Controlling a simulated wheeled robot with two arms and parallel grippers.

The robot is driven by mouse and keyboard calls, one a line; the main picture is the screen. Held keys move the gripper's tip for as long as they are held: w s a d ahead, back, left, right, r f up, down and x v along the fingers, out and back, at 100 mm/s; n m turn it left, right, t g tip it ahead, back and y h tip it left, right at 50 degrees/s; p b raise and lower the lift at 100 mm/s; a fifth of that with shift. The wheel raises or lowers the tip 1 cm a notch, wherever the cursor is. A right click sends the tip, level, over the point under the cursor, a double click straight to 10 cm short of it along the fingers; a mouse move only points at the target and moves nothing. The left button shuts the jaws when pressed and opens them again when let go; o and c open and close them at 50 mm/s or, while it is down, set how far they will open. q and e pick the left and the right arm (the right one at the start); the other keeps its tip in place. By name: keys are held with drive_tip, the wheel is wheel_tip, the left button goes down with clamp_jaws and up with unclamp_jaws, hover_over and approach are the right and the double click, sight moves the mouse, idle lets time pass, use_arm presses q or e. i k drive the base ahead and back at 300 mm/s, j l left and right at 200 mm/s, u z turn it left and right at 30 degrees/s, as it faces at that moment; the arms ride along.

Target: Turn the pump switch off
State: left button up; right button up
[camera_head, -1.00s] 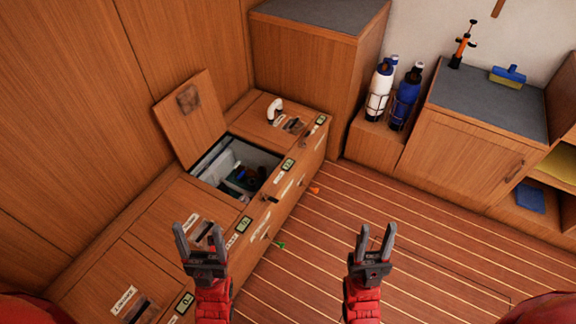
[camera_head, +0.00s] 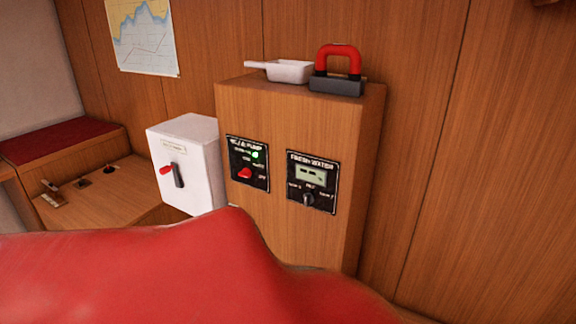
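The pump panel (camera_head: 248,164) is a black plate on the front of a wooden cabinet, with lettering that appears to end in "PUMP". It has a lit green light (camera_head: 255,155) near its top and a red switch knob (camera_head: 245,173) lower down. Small position labels sit right of the knob; the knob's exact setting is too small to tell. Neither of my grippers is in view. A red part of my own body covers the bottom of the picture and hides the cabinet's lower front.
A fresh water panel (camera_head: 312,182) with a display and black knob sits right of the pump panel. A white box (camera_head: 199,150) with a red and black handle stands left. A white scoop (camera_head: 287,70) and a red-handled object (camera_head: 338,68) lie on the cabinet (camera_head: 228,95).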

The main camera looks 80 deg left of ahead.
sight(246, 173)
drive_tip(key=u, duration=2.85)
drive_tip(key=i+j+u, duration=0.2)
drive_tip(key=j, duration=0.2)
drive_tip(key=j+u, duration=0.15)
drive_tip(key=j, duration=0.25)
drive_tip(key=i+j+u, duration=0.2)
drive_tip(key=j, duration=0.15)
drive_tip(key=k, duration=0.05)
